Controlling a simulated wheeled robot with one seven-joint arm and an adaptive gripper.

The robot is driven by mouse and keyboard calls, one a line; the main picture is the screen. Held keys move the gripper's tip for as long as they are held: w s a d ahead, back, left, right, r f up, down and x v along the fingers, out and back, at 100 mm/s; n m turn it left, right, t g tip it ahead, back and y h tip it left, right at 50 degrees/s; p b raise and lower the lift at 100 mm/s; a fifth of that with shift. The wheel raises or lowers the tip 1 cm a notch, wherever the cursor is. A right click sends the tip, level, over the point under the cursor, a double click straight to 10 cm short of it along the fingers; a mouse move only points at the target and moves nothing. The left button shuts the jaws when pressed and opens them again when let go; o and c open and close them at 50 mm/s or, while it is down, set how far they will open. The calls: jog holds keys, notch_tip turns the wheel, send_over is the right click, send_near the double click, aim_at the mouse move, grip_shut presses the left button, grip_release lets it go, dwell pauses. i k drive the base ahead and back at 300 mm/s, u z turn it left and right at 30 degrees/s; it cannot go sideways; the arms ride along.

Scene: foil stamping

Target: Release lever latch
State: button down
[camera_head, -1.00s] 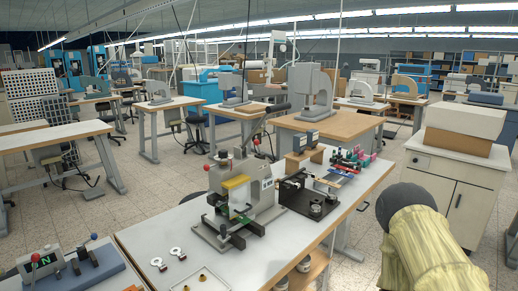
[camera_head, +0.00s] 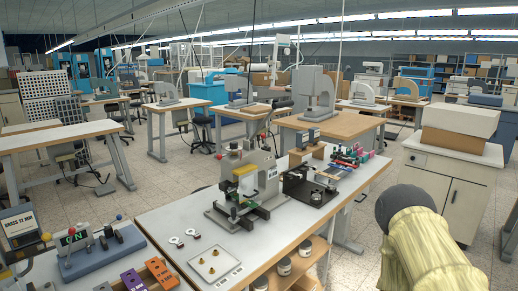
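The grey stamping press (camera_head: 268,172) stands on the white worktable near the middle of the view. It has a yellow part (camera_head: 243,170) on its front and a red knob (camera_head: 233,145) on top. My gripper is not in view. A yellow-sleeved part that seems to be my own arm shows at the lower right.
A dark fixture (camera_head: 303,190) stands right of the press. A cabinet (camera_head: 447,190) stands at right. Tiled floor lies between.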

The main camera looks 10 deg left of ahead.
aim_at(263, 135)
jog(key=z, duration=0.05)
jog(key=k, duration=0.1)
jog(key=z, duration=1.1)
jog(key=i, duration=1)
jog(key=u, duration=1.6)
